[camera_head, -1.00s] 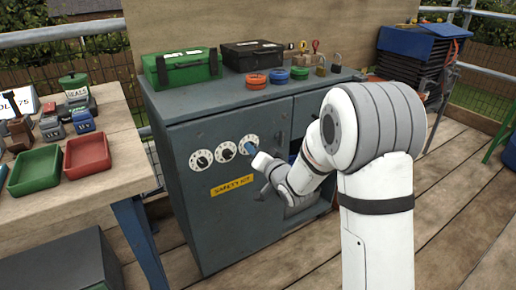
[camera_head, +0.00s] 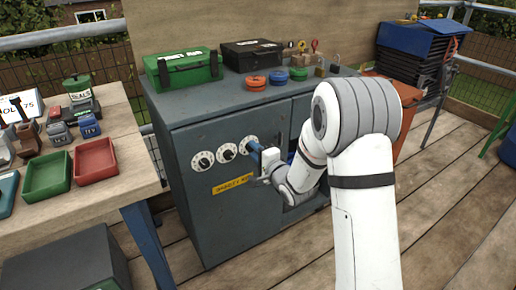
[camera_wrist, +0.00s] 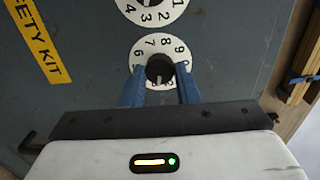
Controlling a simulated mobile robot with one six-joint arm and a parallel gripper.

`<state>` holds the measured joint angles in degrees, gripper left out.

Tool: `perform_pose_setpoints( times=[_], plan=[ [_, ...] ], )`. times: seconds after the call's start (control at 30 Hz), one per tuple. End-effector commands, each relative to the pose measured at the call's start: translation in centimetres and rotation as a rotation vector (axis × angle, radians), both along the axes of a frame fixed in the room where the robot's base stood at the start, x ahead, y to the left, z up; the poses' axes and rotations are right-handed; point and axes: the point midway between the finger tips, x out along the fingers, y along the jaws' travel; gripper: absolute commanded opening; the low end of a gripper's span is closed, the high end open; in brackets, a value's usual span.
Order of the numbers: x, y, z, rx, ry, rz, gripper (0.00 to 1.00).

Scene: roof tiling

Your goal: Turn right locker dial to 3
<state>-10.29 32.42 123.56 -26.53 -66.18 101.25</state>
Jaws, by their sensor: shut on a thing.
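The right locker dial (camera_head: 247,142) is a white numbered disc with a black centre knob (camera_wrist: 160,66), the rightmost of three on the grey locker's front. In the wrist view its white ring (camera_wrist: 143,50) shows digits such as 6, 7 and 8 along the top. My gripper (camera_head: 256,149) is at this dial, its blue fingers shut on the knob, one on each side, also in the wrist view (camera_wrist: 160,86). The fingers and palm cover the ring's lower part. I cannot tell which digit the dial is set to.
The middle dial (camera_head: 227,152) and left dial (camera_head: 203,160) sit beside it, above a yellow safety kit label (camera_head: 232,184). Green (camera_head: 183,70) and black (camera_head: 252,54) cases stand on the locker (camera_head: 215,235). A workbench with trays (camera_head: 97,160) is at left.

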Motion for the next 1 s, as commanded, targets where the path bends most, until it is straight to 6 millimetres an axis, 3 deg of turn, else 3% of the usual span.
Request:
perform_pose_setpoints(
  times=[0.33, 0.87, 0.9, 1.0],
  plan=[
    [0.28, -0.22, 0.43, 0.109, 0.063, -0.006, 0.06],
    [0.27, -0.22, 0.35, 0.125, 0.074, -0.006, 0.06],
    [0.27, -0.22, 0.35, 0.125, 0.074, -0.006, 0.32],
    [0.22, -0.17, 0.29, 0.123, 0.075, -0.004, 0.4]
  ],
)
